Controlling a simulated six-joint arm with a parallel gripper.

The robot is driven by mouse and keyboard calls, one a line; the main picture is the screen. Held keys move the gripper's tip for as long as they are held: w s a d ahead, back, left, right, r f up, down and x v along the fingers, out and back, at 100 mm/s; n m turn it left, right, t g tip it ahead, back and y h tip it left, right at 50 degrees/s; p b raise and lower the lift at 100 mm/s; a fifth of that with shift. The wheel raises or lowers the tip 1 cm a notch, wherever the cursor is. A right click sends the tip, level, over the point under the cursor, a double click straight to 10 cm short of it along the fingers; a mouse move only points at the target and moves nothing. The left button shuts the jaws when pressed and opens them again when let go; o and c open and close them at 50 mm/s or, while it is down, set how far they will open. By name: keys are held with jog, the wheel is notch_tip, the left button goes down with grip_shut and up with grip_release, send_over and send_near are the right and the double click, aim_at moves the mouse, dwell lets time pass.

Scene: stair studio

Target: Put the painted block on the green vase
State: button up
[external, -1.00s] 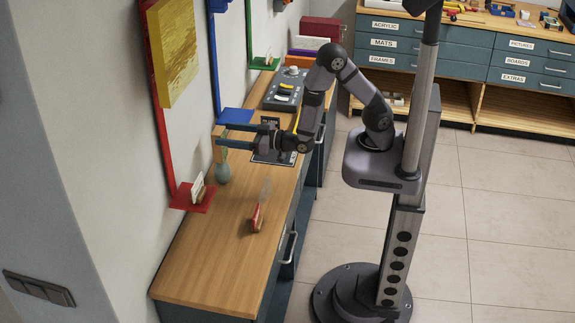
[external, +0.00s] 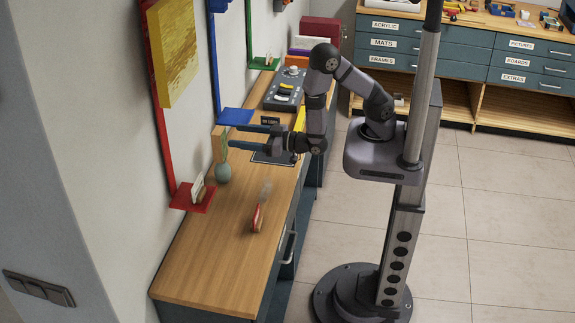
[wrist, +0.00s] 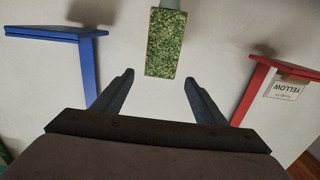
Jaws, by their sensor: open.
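The painted block (external: 219,146), tan with a green speckled face, stands upright on top of the small grey-green vase (external: 223,174) on the bench by the wall. In the wrist view, which looks upside down, the block (wrist: 166,45) shows its speckled face, and a bit of the vase (wrist: 170,4) meets it at the top edge. My gripper (external: 233,137) is open and empty, its two fingers pointing at the wall just short of the block. In the wrist view the fingertips (wrist: 159,77) are apart, with the block beyond them and clear of both.
A red shelf (external: 183,203) with a card and a blue shelf (external: 235,116) flank the vase. A small red-edged wooden object (external: 257,218) stands on the bench. A grey device (external: 285,88) sits farther back. The front of the bench (external: 205,265) is clear.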

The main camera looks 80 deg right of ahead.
jog(key=s+d+f+g+y, duration=0.15)
jog(key=d+f+g, duration=0.25)
jog(key=f+g, duration=0.45)
jog(key=s+d+r+g, duration=0.1)
jog(key=s+d+g, duration=0.3)
jog(key=s, duration=0.6)
jog(key=s+d+r+g+h, duration=0.1)
jog(key=s+d+g, duration=0.4)
jog(key=s, duration=0.5)
